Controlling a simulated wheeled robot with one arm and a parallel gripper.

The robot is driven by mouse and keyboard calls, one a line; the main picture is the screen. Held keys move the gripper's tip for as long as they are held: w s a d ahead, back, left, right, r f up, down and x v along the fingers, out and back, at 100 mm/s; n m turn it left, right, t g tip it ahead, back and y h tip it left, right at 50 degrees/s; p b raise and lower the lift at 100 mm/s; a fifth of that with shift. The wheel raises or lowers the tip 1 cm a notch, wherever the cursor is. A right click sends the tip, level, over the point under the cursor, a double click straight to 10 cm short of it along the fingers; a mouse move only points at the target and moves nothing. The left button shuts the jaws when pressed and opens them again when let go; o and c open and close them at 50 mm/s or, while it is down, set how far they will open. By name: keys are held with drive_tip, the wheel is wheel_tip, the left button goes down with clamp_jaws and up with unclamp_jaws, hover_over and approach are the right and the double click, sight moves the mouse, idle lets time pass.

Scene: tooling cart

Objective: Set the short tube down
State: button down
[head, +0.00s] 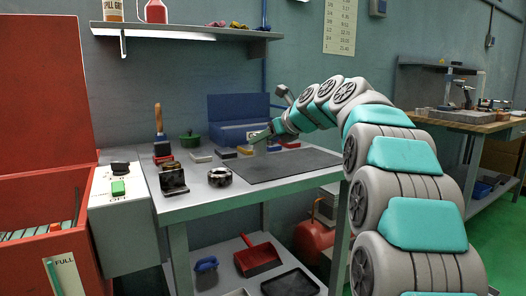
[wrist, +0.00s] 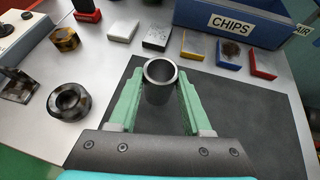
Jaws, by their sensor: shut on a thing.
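The short tube (wrist: 158,92) is a grey metal cylinder with an open top, upright in the wrist view. My gripper (wrist: 159,88) is shut on it, with a green finger on either side. The tube is over the dark mat (wrist: 235,125) near its back edge; I cannot tell whether its base touches the mat. In the head view my gripper (head: 262,136) is above the back left part of the mat (head: 265,168), and the tube is too small to make out.
A blue CHIPS bin (wrist: 232,22) stands behind, with several small coloured blocks before it, including a red one (wrist: 262,66). A dark ring (wrist: 70,101) lies left of the mat. The mat's front and right are clear.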

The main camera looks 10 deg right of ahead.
sight(264, 150)
drive_tip(key=shift+f+b, duration=0.35)
drive_tip(key=shift+f, duration=1.45)
drive_tip(key=shift+c, duration=1.7)
unclamp_jaws()
drive_tip(key=shift+f, duration=0.1)
drive_tip(key=v, duration=1.2)
drive_tip(key=shift+s, duration=0.15)
